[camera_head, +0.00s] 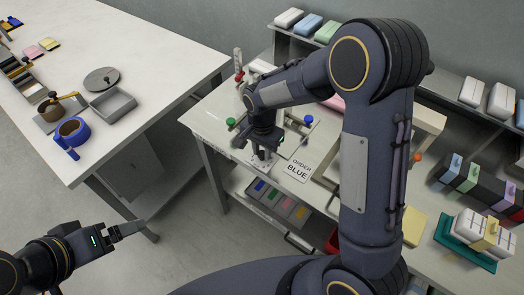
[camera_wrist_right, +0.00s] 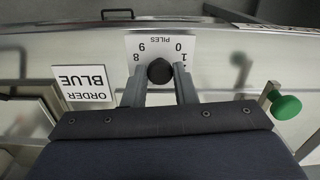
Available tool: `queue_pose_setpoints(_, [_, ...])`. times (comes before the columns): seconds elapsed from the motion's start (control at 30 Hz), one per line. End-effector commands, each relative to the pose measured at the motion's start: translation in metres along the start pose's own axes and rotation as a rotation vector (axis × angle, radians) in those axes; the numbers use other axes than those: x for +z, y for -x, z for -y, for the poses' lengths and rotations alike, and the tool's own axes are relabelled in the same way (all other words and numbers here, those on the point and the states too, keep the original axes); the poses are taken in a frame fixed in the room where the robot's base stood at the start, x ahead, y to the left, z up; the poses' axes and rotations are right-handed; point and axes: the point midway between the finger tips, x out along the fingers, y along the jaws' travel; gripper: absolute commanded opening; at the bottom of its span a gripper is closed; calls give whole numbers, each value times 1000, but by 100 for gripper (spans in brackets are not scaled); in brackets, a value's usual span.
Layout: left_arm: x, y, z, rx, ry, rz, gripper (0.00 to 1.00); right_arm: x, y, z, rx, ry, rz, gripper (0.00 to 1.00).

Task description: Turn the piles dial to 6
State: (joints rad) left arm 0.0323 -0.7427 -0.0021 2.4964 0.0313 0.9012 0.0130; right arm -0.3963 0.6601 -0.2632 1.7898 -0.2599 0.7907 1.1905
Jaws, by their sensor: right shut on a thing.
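The piles dial is a dark round knob (camera_wrist_right: 159,71) on a white plate (camera_wrist_right: 143,45) marked PILES, upside down in the right wrist view. No pointer mark on the knob can be made out. My right gripper (camera_wrist_right: 160,85) is shut on the knob, one finger on each side. In the head view the right gripper (camera_head: 262,156) is at the front edge of the machine table. My left gripper (camera_head: 128,230) hangs at lower left, away from the table; its finger gap is unclear.
A card reading ORDER BLUE (camera_head: 297,170) lies beside the dial. A green knob (camera_wrist_right: 285,106) stands right of the gripper in the wrist view. A shelf with coloured pieces (camera_head: 280,200) is below. A second white table (camera_head: 150,60) stands at left.

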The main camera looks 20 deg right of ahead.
Motion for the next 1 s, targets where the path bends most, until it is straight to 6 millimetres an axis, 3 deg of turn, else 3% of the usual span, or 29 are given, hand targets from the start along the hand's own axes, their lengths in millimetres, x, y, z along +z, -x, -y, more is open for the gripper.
queue_pose_setpoints(0.7, [1,-2,1,0,0,0,91,0,1,0,-1,-91,0,2])
queue_pose_setpoints(0.73, [1,-2,1,0,0,0,91,0,1,0,-1,-91,0,29])
queue_pose_setpoints(0.87, [1,-2,1,0,0,0,91,0,1,0,-1,-90,0,46])
queue_pose_setpoints(1.0, [1,-2,1,0,0,0,91,0,0,0,-1,-90,0,47])
